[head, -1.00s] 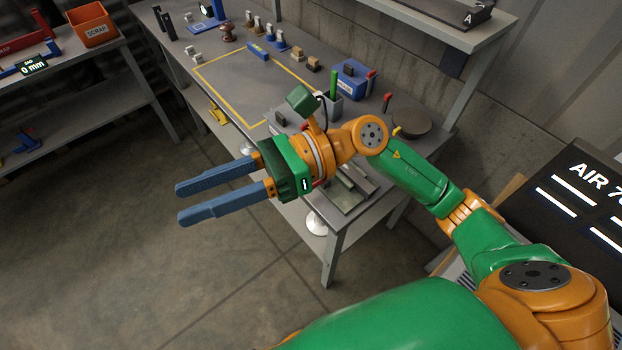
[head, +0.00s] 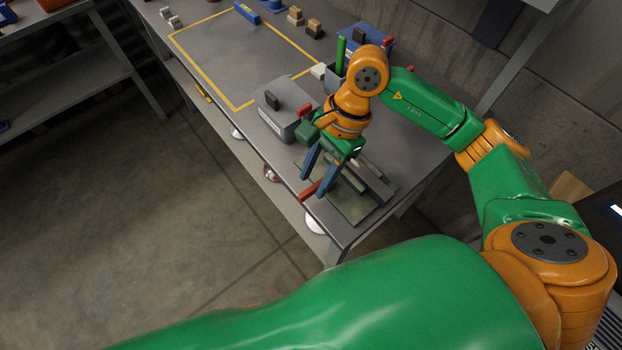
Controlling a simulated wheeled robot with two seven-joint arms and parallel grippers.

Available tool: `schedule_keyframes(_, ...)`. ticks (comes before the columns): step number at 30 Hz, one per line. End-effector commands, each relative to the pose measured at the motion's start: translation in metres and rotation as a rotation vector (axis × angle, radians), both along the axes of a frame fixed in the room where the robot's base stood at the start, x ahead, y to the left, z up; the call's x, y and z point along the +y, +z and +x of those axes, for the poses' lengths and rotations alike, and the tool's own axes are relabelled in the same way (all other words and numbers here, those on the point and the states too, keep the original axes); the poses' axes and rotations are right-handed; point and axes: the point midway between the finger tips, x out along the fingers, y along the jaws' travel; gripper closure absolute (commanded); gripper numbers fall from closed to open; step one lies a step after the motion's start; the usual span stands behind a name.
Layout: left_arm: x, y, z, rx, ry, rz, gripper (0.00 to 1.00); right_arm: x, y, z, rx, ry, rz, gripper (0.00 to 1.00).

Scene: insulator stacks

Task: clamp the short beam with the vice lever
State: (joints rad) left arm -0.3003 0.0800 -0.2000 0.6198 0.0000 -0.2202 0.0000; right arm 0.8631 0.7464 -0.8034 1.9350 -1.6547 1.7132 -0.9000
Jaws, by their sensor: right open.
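My right gripper (head: 313,187) is open and points down over the front edge of the workbench. Its two blue fingers are apart. A red lever handle (head: 309,191) shows at the fingertips, beside or between them; I cannot tell whether they touch it. The vice (head: 352,207) is a grey-green flat base at the bench's near corner, partly hidden by the gripper. A dark grey bar (head: 374,187) lies across it, to the right of the fingers; I cannot tell whether this is the short beam or a vice part. My left gripper is not in view.
A grey box (head: 283,112) with a dark block and red part stands left of my right wrist. Behind are a blue box (head: 379,43) and a green upright piece (head: 340,56). A yellow outline (head: 205,72) marks mostly clear bench top. Open floor lies in front.

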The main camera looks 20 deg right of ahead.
Motion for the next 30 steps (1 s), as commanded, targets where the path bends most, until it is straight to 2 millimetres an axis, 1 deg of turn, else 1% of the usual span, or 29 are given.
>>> schedule_keyframes(1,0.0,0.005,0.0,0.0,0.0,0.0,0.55,0.004,-0.006,-0.003,0.005,0.002,0.0,0.55)
schedule_keyframes(3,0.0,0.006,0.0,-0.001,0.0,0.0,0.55,0.007,-0.016,-0.003,0.004,0.0,0.002,0.55)
schedule_keyframes(6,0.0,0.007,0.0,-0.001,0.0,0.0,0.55,0.01,-0.024,-0.004,0.001,0.0,0.001,0.55)
schedule_keyframes(13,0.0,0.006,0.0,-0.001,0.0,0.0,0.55,0.011,-0.027,-0.003,-0.001,0.0,0.001,0.55)
schedule_keyframes(18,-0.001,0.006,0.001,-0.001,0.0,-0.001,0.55,0.011,-0.027,-0.004,-0.001,0.0,0.001,1.0)
schedule_keyframes(30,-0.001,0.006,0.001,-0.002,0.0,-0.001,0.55,0.011,-0.027,-0.003,-0.001,0.0,0.001,1.0)
